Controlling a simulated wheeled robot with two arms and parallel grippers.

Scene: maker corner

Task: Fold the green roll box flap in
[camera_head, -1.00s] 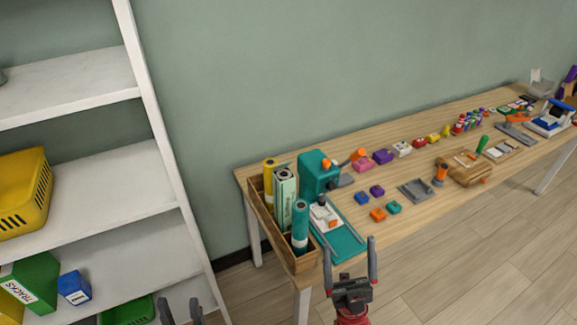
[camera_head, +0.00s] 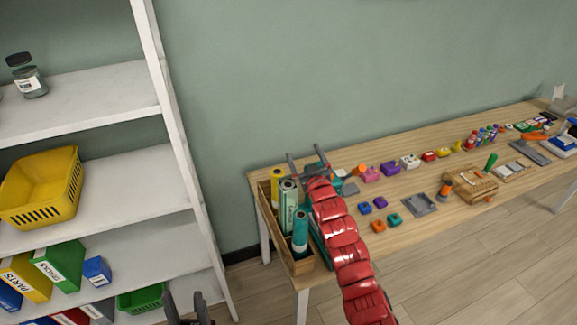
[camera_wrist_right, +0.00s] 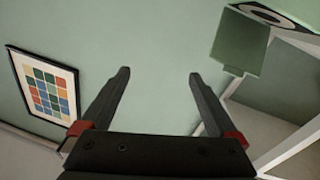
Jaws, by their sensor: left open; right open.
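The green roll box (camera_head: 287,199) is a tall, pale green box in the wooden crate at the table's left end. It stands between a yellow roll (camera_head: 276,185) and a teal roll (camera_head: 300,232). Its flap is too small to make out in the head view. My right gripper (camera_head: 306,158) is open and empty, above and to the right of the box top. In the right wrist view its open fingers (camera_wrist_right: 160,78) have only wall between them. My left gripper (camera_head: 186,297) is open at the bottom edge, low in front of the shelf, away from the box.
The wooden crate (camera_head: 268,221) holds the rolls. My red right arm covers most of the teal machine beside it. Small coloured blocks and a grey tray (camera_head: 420,204) lie further right. A white shelf (camera_head: 110,208) stands left. The right wrist view shows a framed picture (camera_wrist_right: 46,84).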

